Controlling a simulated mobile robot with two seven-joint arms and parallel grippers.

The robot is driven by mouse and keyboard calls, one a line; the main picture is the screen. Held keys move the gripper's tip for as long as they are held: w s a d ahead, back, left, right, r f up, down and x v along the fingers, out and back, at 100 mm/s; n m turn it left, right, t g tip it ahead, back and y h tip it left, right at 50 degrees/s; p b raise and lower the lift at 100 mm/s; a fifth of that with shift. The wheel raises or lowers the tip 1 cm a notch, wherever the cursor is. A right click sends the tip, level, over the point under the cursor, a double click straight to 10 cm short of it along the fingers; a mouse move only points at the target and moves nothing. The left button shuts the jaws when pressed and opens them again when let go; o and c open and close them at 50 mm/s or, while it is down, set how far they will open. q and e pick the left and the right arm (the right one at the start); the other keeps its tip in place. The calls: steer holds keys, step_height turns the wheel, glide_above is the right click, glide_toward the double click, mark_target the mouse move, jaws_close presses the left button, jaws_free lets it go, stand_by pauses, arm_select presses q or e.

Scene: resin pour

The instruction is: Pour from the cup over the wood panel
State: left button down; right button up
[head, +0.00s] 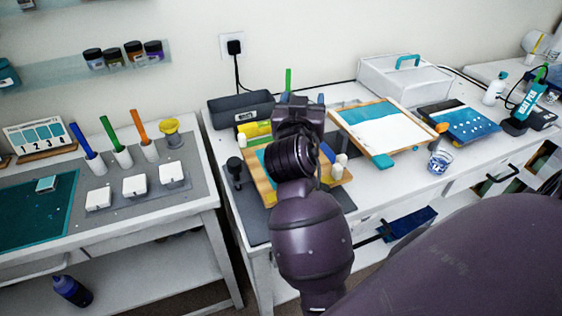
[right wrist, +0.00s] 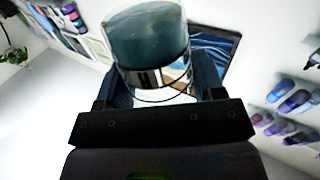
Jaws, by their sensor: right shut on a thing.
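My right gripper (head: 300,110) is in the middle of the head view, with my wrist covering its fingers. In the right wrist view its two fingers (right wrist: 163,85) are shut on a clear cup (right wrist: 150,88) with dark teal contents. The cup is hidden in the head view. A wood panel (head: 258,180) with a teal area lies on the table below my right arm, which hides much of it. Another wood-edged board (head: 385,135), white with teal parts, lies tilted to the right. My left gripper is in neither view.
A patterned clear cup (head: 438,161) stands right of the tilted board. A white case (head: 400,82) and a dark box (head: 240,108) stand along the wall. A left table (head: 130,212) holds colored markers and white blocks.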

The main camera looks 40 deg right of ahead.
steer(key=shift+s+r+m+g, duration=0.1)
steer(key=shift+s+m+g, duration=0.05)
steer(key=shift+m+g, duration=0.35)
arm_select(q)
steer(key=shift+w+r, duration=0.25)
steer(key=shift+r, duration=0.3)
